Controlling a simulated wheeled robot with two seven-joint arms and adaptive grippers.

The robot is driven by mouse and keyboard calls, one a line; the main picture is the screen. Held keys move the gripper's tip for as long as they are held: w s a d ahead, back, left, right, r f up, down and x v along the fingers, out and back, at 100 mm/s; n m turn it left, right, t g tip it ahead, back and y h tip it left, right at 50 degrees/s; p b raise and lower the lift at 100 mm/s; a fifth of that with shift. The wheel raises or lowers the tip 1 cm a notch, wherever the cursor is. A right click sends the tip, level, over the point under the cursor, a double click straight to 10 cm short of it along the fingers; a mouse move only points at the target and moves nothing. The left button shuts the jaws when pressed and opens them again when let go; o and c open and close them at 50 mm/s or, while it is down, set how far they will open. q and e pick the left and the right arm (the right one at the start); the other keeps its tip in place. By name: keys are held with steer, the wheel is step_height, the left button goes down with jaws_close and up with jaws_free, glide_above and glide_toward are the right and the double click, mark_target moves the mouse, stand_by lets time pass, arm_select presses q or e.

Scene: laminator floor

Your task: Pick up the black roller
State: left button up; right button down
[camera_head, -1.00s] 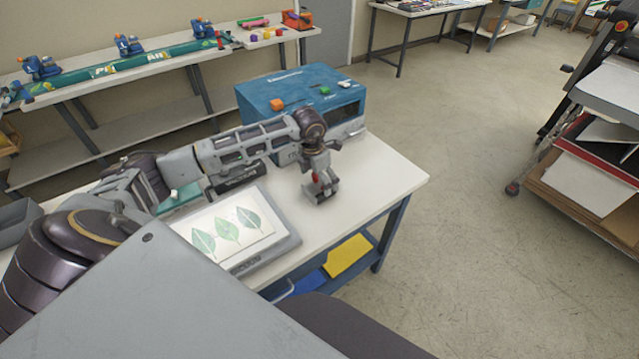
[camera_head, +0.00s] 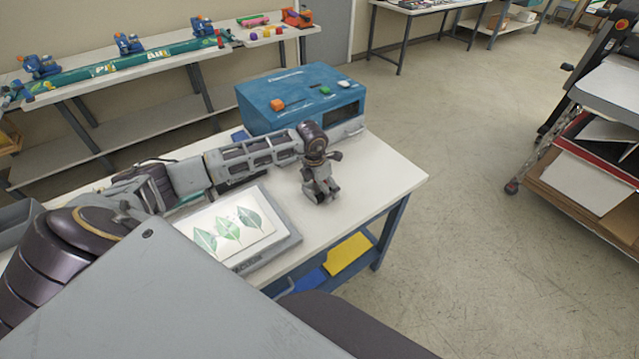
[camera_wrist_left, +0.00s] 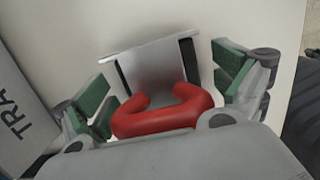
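The roller shows in the left wrist view as a silver metal piece (camera_wrist_left: 158,70) with dark edges and a curved red handle (camera_wrist_left: 165,116). No black roller surface shows clearly. My left gripper (camera_wrist_left: 170,90) is open, with one green-padded finger on each side of it; I cannot tell whether either pad touches. In the head view, my left gripper (camera_head: 322,190) points down at the white table (camera_head: 385,180), right of the leaf sheet, and hides most of the roller. My right gripper is not in view.
A grey pad with a leaf-print sheet (camera_head: 228,228) lies left of the gripper. A blue machine (camera_head: 300,95) stands behind it at the table's back. The table's right part is clear. A back bench (camera_head: 150,72) holds several blue devices.

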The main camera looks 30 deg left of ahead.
arm_select(q)
steer(key=c, duration=1.4)
steer(key=shift+c, duration=0.5)
steer(key=shift+r, duration=0.1)
